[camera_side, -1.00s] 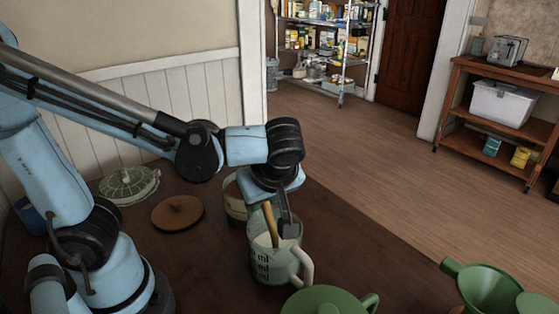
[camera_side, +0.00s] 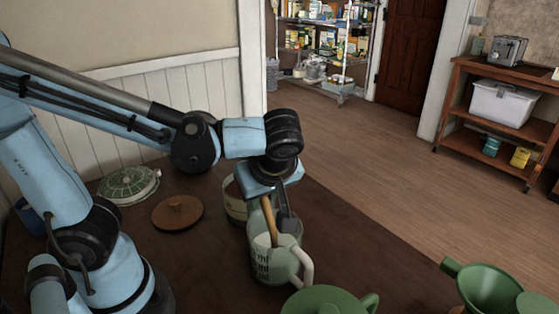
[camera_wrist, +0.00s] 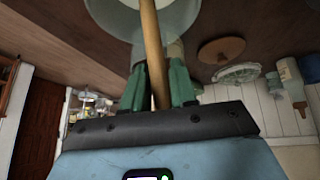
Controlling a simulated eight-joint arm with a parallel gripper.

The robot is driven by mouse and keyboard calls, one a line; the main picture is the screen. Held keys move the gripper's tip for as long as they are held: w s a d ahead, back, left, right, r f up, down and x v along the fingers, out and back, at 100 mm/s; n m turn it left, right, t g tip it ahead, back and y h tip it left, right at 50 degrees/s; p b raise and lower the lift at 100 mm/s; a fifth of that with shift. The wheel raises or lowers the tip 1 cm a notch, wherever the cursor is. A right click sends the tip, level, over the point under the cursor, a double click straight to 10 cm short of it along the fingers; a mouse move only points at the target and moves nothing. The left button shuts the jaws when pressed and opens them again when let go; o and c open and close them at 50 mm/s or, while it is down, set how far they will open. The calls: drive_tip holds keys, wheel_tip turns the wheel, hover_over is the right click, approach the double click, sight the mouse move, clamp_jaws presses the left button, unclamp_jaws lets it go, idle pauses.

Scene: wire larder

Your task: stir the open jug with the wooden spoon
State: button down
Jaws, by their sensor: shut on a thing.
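My gripper (camera_side: 276,210) is above the jug, shut on the spoon's handle. In the wrist view, the spoon (camera_wrist: 151,50) runs between the green fingers of my gripper (camera_wrist: 158,85) towards the jug (camera_wrist: 120,20) at the top.
A green lidded pot (camera_side: 325,301) stands close in front of the jug. A round container (camera_side: 234,200) is just behind it. A brown round lid (camera_side: 177,212) and a green patterned dish (camera_side: 129,184) lie to the left. A green funnel (camera_side: 487,288) is at the right.

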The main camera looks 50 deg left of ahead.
sight(272, 209)
wheel_tip(272, 209, up, 4)
drive_tip(key=shift+a+r, duration=0.1)
drive_tip(key=shift+a, duration=0.05)
drive_tip(key=shift+w+a+f, duration=0.25)
drive_tip(key=shift+a+f, duration=0.05)
drive_tip(key=shift+f, duration=2.2)
wheel_tip(272, 209, up, 19)
drive_tip(key=shift+f, duration=0.2)
drive_tip(key=d+y, duration=0.1)
drive_tip(key=d, duration=0.1)
drive_tip(key=d+r+y, duration=0.1)
drive_tip(key=y, duration=0.1)
drive_tip(key=shift+d+y, duration=0.3)
drive_tip(key=shift+d, duration=0.1)
idle(0.6)
